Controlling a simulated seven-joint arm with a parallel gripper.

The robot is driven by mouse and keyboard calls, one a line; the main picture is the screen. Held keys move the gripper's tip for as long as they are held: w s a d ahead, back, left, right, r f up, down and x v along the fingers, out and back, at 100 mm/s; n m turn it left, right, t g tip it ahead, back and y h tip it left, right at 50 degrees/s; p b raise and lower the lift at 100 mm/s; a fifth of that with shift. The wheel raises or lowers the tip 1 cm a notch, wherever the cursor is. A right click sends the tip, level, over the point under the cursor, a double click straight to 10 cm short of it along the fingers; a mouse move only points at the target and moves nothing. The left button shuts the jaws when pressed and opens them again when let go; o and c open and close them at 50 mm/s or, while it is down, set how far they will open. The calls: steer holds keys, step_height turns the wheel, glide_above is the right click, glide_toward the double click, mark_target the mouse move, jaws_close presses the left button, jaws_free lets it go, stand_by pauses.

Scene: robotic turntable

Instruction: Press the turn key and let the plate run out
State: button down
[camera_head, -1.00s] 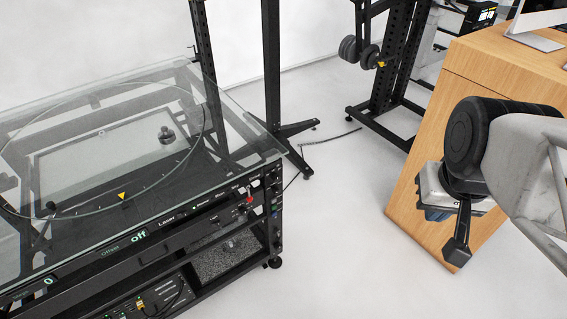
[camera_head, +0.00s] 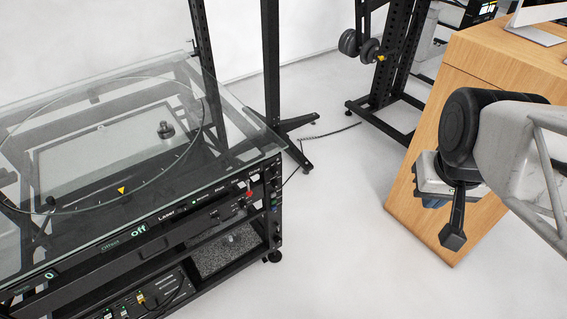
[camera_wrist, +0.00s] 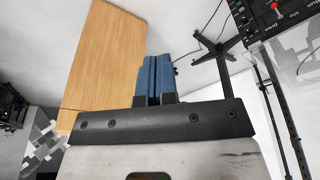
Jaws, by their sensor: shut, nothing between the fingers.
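The turntable's glass plate (camera_head: 70,215) lies flat on a black frame at the left of the head view, with a ring scale and a yellow triangle marker (camera_head: 122,190). Its front panel (camera_head: 190,210) carries lit displays, one reading "off", small labelled keys, and a red switch (camera_head: 249,194) near the right end. The labels are too small to tell which is the turn key. My gripper (camera_head: 436,202) is shut and empty at the right, well apart from the panel. Its blue fingers (camera_wrist: 157,78) are together in the wrist view, where the red switch (camera_wrist: 275,6) shows at top right.
A wooden desk (camera_head: 425,170) stands right behind my gripper, with a monitor (camera_head: 535,34) on top. A black stand (camera_head: 275,90) rises behind the turntable, and a rack with weights (camera_head: 385,80) stands at the back. The pale floor between turntable and desk is clear except for a thin cable.

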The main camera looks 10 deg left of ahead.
mark_target(273, 202)
steer(key=w+a+f+n+t, duration=0.1)
steer(key=w+f+n, duration=0.1)
steer(key=w+f, duration=0.5)
steer(key=w+a+f+n+t, duration=0.1)
steer(key=w+f+n, duration=0.15)
steer(key=w, duration=0.85)
steer(key=w+a+f+n+t+y, duration=0.1)
steer(key=w+a+f+n, duration=0.4)
steer(key=w+f, duration=0.8)
steer(key=w+a+f+n+y, duration=0.1)
steer(key=a+f+n+y, duration=0.1)
steer(key=a+f, duration=0.45)
steer(key=w+a+f+n+y, duration=0.1)
steer(key=a+f, duration=0.2)
steer(key=f, duration=0.7)
steer(key=s+a+f+n+y, duration=0.2)
steer(key=a+f, duration=0.2)
steer(key=f, duration=0.5)
steer(key=s+a+f+n+g+y, duration=0.1)
steer(key=s+a+f+n+y, duration=0.1)
steer(key=f, duration=0.7)
steer(key=shift+s+a+f+g+y, duration=0.3)
steer(key=shift+s+a, duration=0.5)
steer(key=shift+a, duration=0.6)
steer(key=shift+w+a+r, duration=0.1)
steer(key=shift+w, duration=0.05)
steer(key=w+a, duration=0.6)
steer(key=shift+w+a, duration=0.2)
